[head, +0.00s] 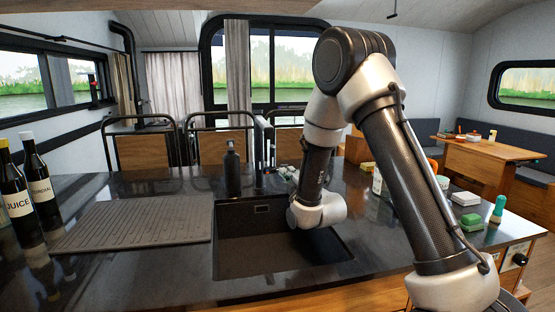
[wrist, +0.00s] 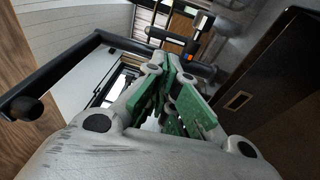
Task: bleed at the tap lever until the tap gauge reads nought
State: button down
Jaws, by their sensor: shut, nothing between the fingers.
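The dark tap (head: 262,150) stands at the back edge of the sink. In the wrist view, a dark fitting with blue and orange marks (wrist: 188,56) and a pale-ended bar lies beyond my fingers; it looks like the tap's lever end. I cannot make out a gauge dial or its reading in either view. My gripper (wrist: 168,108) has green finger pads, closed together with nothing between them. In the head view its fingers (head: 286,172) are small and partly hidden by my wrist, close to the right of the tap. I cannot tell whether they touch it.
The dark sink basin (head: 270,262) lies below my wrist. A dark bottle (head: 232,170) stands left of the tap. A ribbed drainboard (head: 140,222) and two labelled bottles (head: 38,182) are at left. Cups and sponges, including a green sponge (head: 470,222), sit at right.

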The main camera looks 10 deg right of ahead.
aim_at(272, 159)
jog(key=x, duration=1.4)
jog(key=shift+r, duration=0.1)
jog(key=shift+w+r, duration=0.5)
jog(key=shift+w, duration=0.15)
